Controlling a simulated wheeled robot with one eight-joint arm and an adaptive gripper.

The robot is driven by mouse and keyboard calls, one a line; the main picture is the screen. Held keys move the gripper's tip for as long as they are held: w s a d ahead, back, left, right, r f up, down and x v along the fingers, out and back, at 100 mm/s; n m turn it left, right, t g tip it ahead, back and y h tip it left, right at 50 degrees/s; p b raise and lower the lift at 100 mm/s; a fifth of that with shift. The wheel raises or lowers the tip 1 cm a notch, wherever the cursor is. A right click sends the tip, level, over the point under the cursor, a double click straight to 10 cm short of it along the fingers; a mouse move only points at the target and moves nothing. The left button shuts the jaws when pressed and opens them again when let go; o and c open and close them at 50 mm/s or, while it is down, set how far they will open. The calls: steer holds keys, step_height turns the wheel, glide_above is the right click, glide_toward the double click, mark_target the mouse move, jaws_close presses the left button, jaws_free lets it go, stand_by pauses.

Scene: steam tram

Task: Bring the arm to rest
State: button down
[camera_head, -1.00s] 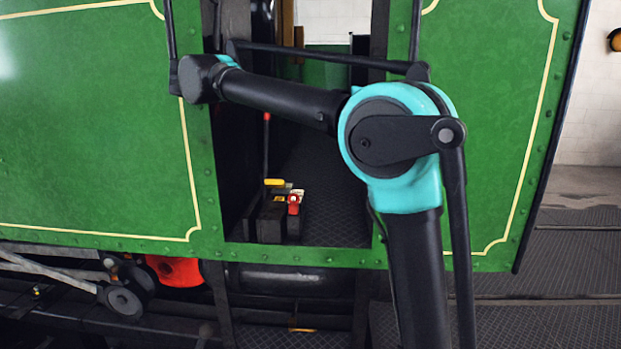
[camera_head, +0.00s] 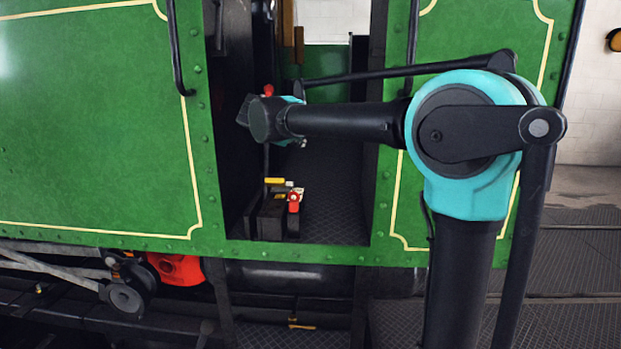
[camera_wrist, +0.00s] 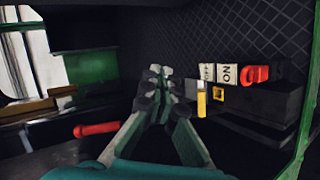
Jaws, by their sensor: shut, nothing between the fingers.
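My arm, black with teal joints, reaches from the right across the cab doorway. Its wrist end (camera_head: 268,118) is in front of the dark doorway in the head view. My gripper (camera_wrist: 158,75) shows in the wrist view, with its fingers together and nothing between them. The fingers point into the dark cab, over the patterned floor. In the head view the wrist hides the fingers.
A red-gripped lever (camera_head: 268,90) stands partly behind my wrist; a red grip (camera_wrist: 95,128) shows left of my fingers in the wrist view. A dark control box (camera_head: 270,217) has a yellow handle (camera_head: 275,181) and red knob (camera_head: 294,197). Green cab panels (camera_head: 95,120) flank the doorway.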

steer(key=s+d+f+m+g+y, duration=0.1)
steer(key=s+d+f+m+g, duration=0.15)
steer(key=s+d+f, duration=0.55)
steer(key=s+d+f+m+g, duration=0.25)
steer(key=s+d+f, duration=0.25)
steer(key=d+f, duration=0.65)
steer(key=s+d+f+m+g+y, duration=0.1)
steer(key=s+f+m+y, duration=0.1)
steer(key=s+f, duration=0.8)
steer(key=s+d+f+m+g+y, duration=0.1)
steer(key=s+f+m, duration=0.3)
steer(key=s+f, duration=0.6)
steer(key=shift+s+d+y, duration=0.6)
steer(key=shift+s+y, duration=0.1)
steer(key=shift+s, duration=0.25)
steer(key=shift+f, duration=0.1)
